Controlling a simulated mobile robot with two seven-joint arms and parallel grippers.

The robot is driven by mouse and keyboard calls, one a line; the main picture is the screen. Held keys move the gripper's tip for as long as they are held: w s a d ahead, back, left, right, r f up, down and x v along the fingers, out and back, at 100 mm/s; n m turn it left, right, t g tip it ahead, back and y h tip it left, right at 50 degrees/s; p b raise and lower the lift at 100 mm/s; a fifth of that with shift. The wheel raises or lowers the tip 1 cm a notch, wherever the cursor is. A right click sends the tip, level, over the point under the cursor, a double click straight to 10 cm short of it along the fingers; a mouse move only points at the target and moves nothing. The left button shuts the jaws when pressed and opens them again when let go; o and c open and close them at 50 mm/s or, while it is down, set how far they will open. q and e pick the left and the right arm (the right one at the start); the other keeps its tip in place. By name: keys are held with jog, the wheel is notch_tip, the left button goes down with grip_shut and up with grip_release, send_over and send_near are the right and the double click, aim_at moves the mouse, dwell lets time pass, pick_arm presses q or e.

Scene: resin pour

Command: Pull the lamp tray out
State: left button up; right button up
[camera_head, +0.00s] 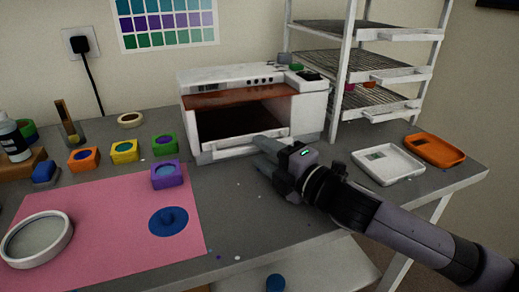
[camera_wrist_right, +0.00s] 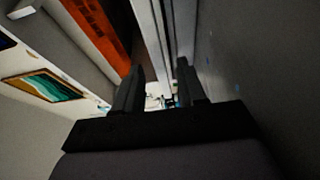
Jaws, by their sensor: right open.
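The white curing lamp (camera_head: 225,73) stands at the back of the table, with an orange-brown panel (camera_head: 235,97) above its dark opening. The lamp tray's white front (camera_head: 222,154) runs along the bottom of that opening and looks pushed in. My right gripper (camera_head: 263,158) is at the right end of this front, with its jaws open. In the right wrist view the two dark fingers (camera_wrist_right: 161,75) stand apart, and a pale bar (camera_wrist_right: 152,35), seemingly the tray's handle, runs towards the gap between them. Contact cannot be told. My left gripper is not in view.
A wire rack (camera_head: 375,70) rises right of the lamp; white (camera_head: 388,165) and orange (camera_head: 434,150) trays lie below. Grey table before the lamp is mostly clear.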

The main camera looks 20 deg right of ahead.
jog(key=shift+x, duration=0.9)
grip_shut()
